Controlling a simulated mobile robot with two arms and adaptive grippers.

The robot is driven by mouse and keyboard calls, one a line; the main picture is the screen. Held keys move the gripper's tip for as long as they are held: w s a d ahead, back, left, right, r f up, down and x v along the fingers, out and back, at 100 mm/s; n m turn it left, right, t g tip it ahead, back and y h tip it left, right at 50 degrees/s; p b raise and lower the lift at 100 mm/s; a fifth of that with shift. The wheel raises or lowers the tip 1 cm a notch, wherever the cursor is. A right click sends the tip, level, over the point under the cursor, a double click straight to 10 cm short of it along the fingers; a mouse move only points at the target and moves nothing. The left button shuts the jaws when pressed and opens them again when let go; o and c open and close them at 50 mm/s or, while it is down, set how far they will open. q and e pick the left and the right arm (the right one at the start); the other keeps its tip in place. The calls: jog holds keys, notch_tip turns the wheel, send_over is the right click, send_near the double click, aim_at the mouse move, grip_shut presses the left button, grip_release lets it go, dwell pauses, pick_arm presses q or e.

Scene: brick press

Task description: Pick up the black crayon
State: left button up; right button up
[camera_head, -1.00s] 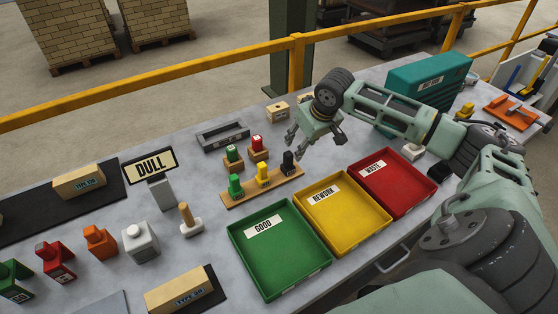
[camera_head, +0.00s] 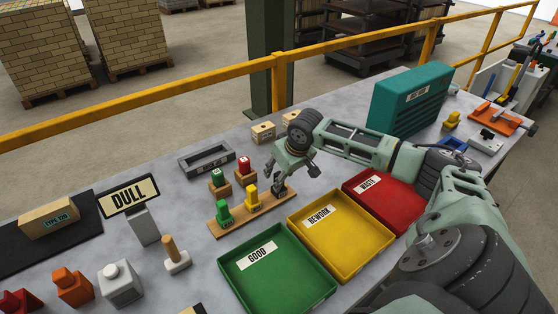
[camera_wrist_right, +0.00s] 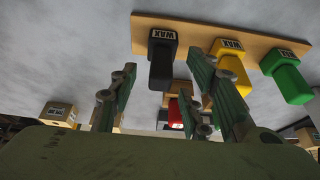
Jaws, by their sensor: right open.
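The black crayon, a blocky piece labelled WAX (camera_wrist_right: 162,62), stands at the end of a wooden rack (camera_wrist_right: 205,36) in the right wrist view. In the head view it is mostly hidden by my right gripper (camera_head: 286,177), which is over that end of the rack (camera_head: 238,219). My right gripper is open, with the black crayon in view between its spread fingers; I cannot tell whether they touch it. The yellow crayon (camera_head: 252,198) and green crayon (camera_head: 224,214) stand beside it on the rack. My left gripper is not in view.
Green (camera_head: 268,288), yellow (camera_head: 353,250) and red trays (camera_head: 406,217) lie in front of and right of the rack. Red (camera_head: 244,166) and green pieces (camera_head: 217,178) on small wooden blocks stand behind it. A grey tray (camera_head: 205,166) lies farther back.

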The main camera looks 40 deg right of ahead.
jog(key=x, duration=0.3)
jog(key=shift+w+f, duration=0.15)
jog(key=shift+f, duration=0.1)
jog(key=shift+c, duration=1)
grip_shut()
